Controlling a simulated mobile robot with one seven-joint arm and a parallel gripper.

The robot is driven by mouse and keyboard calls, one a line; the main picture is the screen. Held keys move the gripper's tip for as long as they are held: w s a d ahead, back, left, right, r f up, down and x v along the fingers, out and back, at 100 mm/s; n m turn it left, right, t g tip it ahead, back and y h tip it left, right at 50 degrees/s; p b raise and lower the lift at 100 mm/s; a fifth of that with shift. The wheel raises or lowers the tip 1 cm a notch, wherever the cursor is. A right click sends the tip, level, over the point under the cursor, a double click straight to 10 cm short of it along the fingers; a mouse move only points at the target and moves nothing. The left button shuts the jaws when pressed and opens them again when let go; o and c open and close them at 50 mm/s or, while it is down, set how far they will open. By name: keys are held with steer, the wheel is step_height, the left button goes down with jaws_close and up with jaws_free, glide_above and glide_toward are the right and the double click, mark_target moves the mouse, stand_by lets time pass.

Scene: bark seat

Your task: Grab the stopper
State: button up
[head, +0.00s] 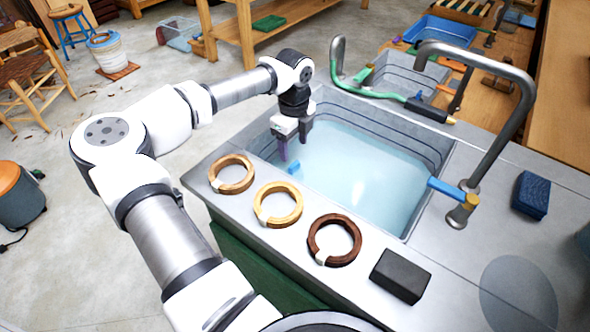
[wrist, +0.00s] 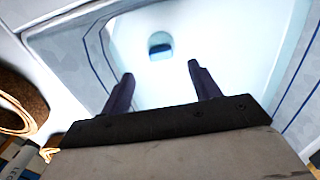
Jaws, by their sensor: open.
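A small blue piece, which looks like the stopper (head: 293,168), sits at the near left end of the water-filled sink (head: 437,170). In the wrist view the stopper (wrist: 160,46) is a dark blue, rounded block with a lighter area around it, ahead of my fingertips and roughly centred between them. My gripper (head: 294,148) points down over that end of the sink, its dark purple fingers apart with nothing between them. The fingers also show open in the wrist view (wrist: 160,76). The stopper is clear of the fingers; its depth in the water is hard to tell.
A light brown ring (head: 231,174), a yellow ring (head: 278,204) and a dark brown ring (head: 334,240) lie along the front rim, with a dark block (head: 400,275) to their right. A curved faucet (head: 520,100) rises at the right. Sink walls surround my gripper.

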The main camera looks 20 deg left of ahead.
mark_target(295, 164)
step_height(295, 164, down, 8)
steer(key=shift+d+r+p, duration=0.1)
steer(key=shift+r+p, duration=0.1)
steer(key=shift+p, duration=0.9)
steer(key=shift+c, duration=0.3)
steer(key=c, duration=1.1)
steer(key=shift+o, duration=0.2)
steer(key=shift+r, duration=0.15)
